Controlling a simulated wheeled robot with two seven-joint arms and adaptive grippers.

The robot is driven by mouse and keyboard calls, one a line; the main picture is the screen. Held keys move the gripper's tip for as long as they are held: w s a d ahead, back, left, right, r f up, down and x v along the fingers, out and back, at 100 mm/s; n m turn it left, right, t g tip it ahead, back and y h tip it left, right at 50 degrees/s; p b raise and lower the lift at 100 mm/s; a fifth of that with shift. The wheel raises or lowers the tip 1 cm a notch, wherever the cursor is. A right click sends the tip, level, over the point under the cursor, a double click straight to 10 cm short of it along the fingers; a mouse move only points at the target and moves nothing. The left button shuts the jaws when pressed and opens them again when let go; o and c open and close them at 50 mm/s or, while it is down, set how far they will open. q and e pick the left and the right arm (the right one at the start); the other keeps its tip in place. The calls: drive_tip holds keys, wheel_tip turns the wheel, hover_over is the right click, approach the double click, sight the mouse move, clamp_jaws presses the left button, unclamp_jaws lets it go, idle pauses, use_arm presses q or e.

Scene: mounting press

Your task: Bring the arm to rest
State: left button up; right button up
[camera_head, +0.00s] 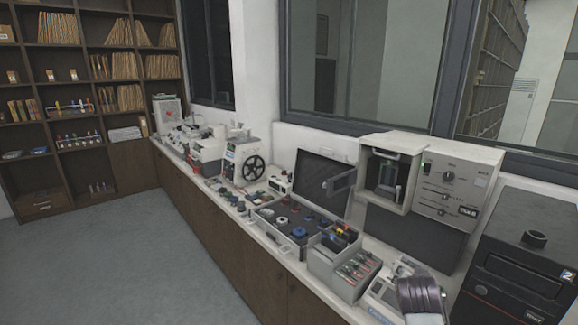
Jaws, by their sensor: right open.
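My left gripper is out of view. The mounting press (432,185) is a pale grey machine on the counter, with an open-fronted chamber, a knob and small sliders. The gripper is in front of it and apart from it in the picture.
A long counter (225,215) runs along the wall. An open case (290,222) of small parts, a rack of coloured tools (358,270) and a wheeled machine (245,162) stand on it. A black unit (525,265) is at far right. The floor (95,265) at left is clear.

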drive_tip(key=s+a+f+n+g+y, duration=0.25)
drive_tip(key=s+a+f, duration=0.2)
drive_tip(key=s, duration=0.35)
drive_tip(key=s+a+f+n+g+y, duration=0.1)
drive_tip(key=s+a+f+n, duration=0.3)
drive_tip(key=s+f, duration=0.3)
drive_tip(key=s+a+f+n+g+y, duration=0.2)
drive_tip(key=s+a+f+n, duration=0.2)
drive_tip(key=s, duration=0.6)
wheel_tip(320, 180, down, 32)
drive_tip(key=s+g+p, duration=0.1)
drive_tip(key=s, duration=0.1)
drive_tip(key=s+d+f, duration=0.2)
drive_tip(key=s+f, duration=0.7)
drive_tip(key=s, duration=0.2)
drive_tip(key=s+d+f+g, duration=0.1)
drive_tip(key=s+d+f, duration=0.1)
drive_tip(key=s+f, duration=0.8)
drive_tip(key=shift+s+d+p, duration=0.15)
drive_tip(key=shift+s+p, duration=0.3)
drive_tip(key=shift+s, duration=0.35)
drive_tip(key=shift+g, duration=0.25)
drive_tip(key=shift+d, duration=0.1)
